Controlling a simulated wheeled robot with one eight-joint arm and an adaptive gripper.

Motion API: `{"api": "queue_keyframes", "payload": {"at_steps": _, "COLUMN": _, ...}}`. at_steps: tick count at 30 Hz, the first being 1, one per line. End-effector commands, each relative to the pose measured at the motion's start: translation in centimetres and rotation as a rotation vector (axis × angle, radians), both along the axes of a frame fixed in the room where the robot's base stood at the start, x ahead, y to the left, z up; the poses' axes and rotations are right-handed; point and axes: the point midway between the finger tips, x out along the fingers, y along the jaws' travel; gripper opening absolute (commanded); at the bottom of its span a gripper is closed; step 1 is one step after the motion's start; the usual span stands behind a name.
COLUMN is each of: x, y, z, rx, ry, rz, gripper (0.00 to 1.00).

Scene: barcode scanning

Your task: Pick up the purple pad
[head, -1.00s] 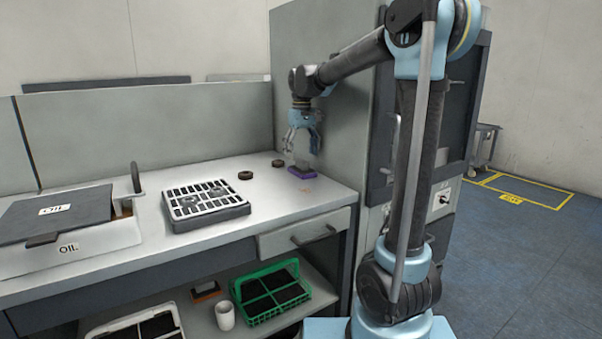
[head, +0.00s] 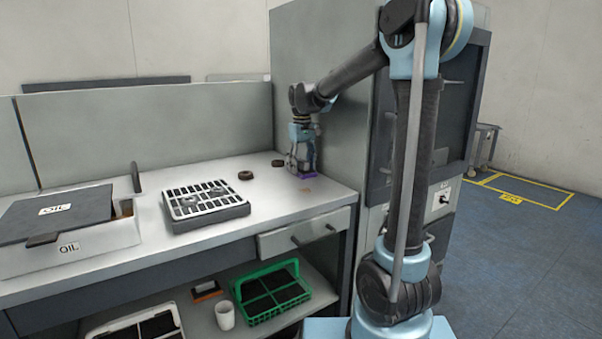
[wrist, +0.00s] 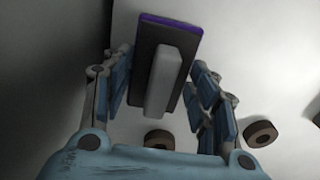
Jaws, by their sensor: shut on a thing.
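The purple pad (head: 312,177) lies near the right back of the worktop; only a strip of its purple edge shows in the head view. In the wrist view the pad (wrist: 188,20) has a purple rim, a dark plate and a grey block-shaped handle (wrist: 164,78). My gripper (head: 302,170) points down over the pad. In the wrist view its fingers (wrist: 162,82) stand on both sides of the pad, and it is shut on it. The exact contact is hard to see.
A dark ring (head: 245,175) lies left of the pad and another (head: 278,163) lies close to my gripper. A white slotted tray (head: 207,222) sits mid-table. A tall cabinet wall (head: 345,140) stands close on the right.

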Motion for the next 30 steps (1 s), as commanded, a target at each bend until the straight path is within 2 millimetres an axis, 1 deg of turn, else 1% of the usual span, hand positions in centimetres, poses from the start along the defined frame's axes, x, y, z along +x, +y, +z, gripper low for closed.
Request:
{"api": "queue_keyframes", "payload": {"at_steps": 7, "x": 0.0, "y": 0.0, "z": 0.1, "rx": 0.000, "ry": 0.000, "rz": 0.001, "gripper": 0.25}}
{"api": "queue_keyframes", "payload": {"at_steps": 11, "x": 0.0, "y": 0.1, "z": 1.1, "rx": 0.000, "ry": 0.000, "rz": 0.001, "gripper": 0.25}}
{"api": "queue_keyframes", "payload": {"at_steps": 14, "x": -0.1, "y": 0.0, "z": 2.5, "rx": 0.000, "ry": 0.000, "rz": 0.001, "gripper": 0.25}}
{"api": "queue_keyframes", "payload": {"at_steps": 21, "x": 0.0, "y": 0.1, "z": 6.8, "rx": 0.000, "ry": 0.000, "rz": 0.001, "gripper": 0.25}}
{"api": "queue_keyframes", "payload": {"at_steps": 24, "x": 0.0, "y": 0.1, "z": 8.2, "rx": 0.000, "ry": 0.000, "rz": 0.001, "gripper": 0.25}}
{"api": "queue_keyframes", "payload": {"at_steps": 27, "x": 0.0, "y": 0.1, "z": 9.2, "rx": 0.000, "ry": 0.000, "rz": 0.002, "gripper": 0.25}}
{"api": "queue_keyframes", "payload": {"at_steps": 30, "x": 0.0, "y": 0.1, "z": 9.8, "rx": 0.000, "ry": 0.000, "rz": 0.002, "gripper": 0.25}}
